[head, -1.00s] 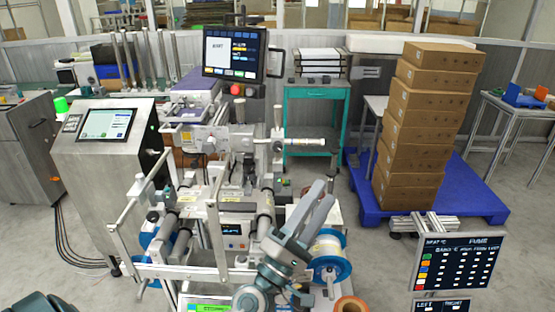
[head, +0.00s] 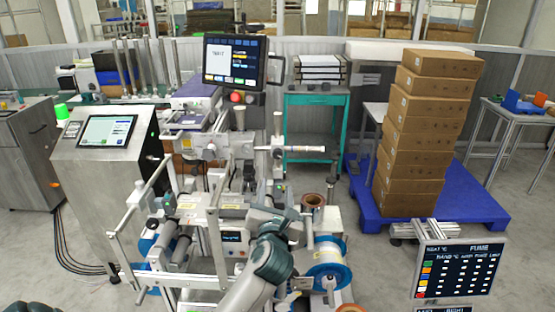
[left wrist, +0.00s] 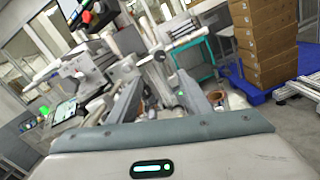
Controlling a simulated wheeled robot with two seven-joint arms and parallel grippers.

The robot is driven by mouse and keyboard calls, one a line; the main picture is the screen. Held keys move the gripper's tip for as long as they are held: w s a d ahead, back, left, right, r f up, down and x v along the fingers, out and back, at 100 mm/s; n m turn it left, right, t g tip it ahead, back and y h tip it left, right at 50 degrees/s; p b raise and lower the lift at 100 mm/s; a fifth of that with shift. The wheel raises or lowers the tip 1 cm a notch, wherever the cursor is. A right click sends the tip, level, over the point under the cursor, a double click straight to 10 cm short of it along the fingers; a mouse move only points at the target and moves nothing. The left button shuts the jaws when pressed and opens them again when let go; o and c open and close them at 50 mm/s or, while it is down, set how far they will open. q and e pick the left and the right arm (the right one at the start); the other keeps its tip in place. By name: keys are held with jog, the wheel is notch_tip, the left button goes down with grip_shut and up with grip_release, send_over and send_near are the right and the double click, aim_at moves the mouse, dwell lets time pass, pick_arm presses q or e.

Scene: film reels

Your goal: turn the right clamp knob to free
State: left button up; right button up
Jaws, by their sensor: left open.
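The machine (head: 215,205) stands ahead, with two upright knob-topped posts on its upper part. The right post (head: 277,125) may carry the right clamp knob, but I cannot tell for sure. My left gripper (head: 296,222) is over the machine's right front, low and behind the film reel (head: 327,256); its fingers are partly hidden by its own body. In the left wrist view my left gripper (left wrist: 160,88) is open, with its two fingers apart and nothing held. A pale upright post (left wrist: 157,65) shows beyond and between them. My right gripper is out of view.
A monitor (head: 235,62) hangs above the machine, and a control panel (head: 106,131) stands at left. A teal cart (head: 315,96) is behind. Stacked boxes (head: 412,150) stand on a blue pallet (head: 480,205) at right. A screen (head: 460,268) is at front right.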

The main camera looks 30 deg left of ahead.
aim_at(278, 155)
pick_arm(q)
jog(key=shift+w, duration=0.1)
jog(key=p+x, duration=0.4)
jog(key=x, duration=1.1)
jog(key=shift+w+a, duration=0.1)
jog(key=shift+w, duration=0.15)
jog(key=shift+x, duration=0.85)
jog(key=c, duration=1.1)
